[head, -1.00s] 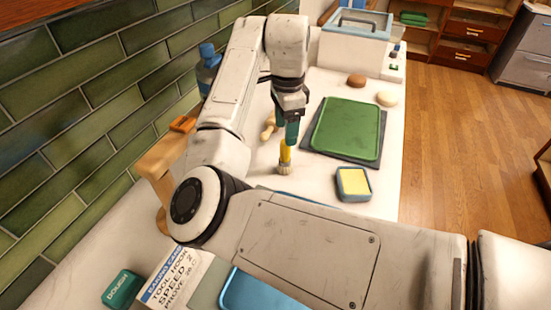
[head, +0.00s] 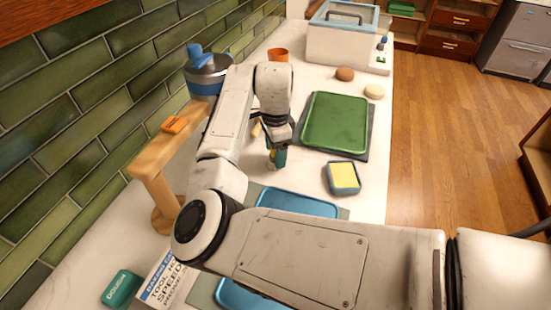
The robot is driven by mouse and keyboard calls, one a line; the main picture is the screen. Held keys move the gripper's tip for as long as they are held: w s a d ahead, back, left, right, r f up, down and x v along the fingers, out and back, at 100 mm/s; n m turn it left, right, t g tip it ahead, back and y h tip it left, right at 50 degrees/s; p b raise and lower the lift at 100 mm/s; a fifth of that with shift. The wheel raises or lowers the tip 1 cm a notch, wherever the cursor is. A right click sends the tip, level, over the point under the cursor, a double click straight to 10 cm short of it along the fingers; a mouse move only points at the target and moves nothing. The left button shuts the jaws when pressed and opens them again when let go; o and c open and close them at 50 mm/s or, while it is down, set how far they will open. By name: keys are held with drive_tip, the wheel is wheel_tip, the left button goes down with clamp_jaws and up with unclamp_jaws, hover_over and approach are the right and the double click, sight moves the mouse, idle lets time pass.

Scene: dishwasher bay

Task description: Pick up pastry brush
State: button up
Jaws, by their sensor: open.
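The pastry brush (head: 271,166) is on the white counter, and only its pale bristle end and a bit of yellow handle show. The rest is hidden behind my gripper (head: 278,157). My gripper has teal fingertips, points down and is at the brush, low over the counter. Its jaws are open. I cannot tell whether the fingers touch the brush or stand around it.
A green tray (head: 336,121) on a dark mat lies to the right. A small blue tub with yellow contents (head: 342,178) stands nearer. A wooden stand (head: 160,182) and a blue-lidded pot (head: 207,77) are at left. Blue trays (head: 297,203) lie in front.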

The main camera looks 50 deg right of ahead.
drive_tip(key=shift+c, duration=0.5)
drive_tip(key=c, duration=1)
drive_tip(key=shift+r, duration=0.15)
drive_tip(key=shift+c, duration=0.2)
drive_tip(key=shift+r+b, duration=0.4)
drive_tip(key=shift+r, duration=0.2)
drive_tip(key=s+a+r, duration=0.2)
drive_tip(key=s+r, duration=0.3)
drive_tip(key=s, duration=0.1)
drive_tip(key=s+a+r+b, duration=0.1)
drive_tip(key=s+a+r, duration=0.1)
drive_tip(key=s+r, duration=0.4)
drive_tip(key=shift+s+a+r, duration=0.3)
drive_tip(key=shift+s, duration=0.3)
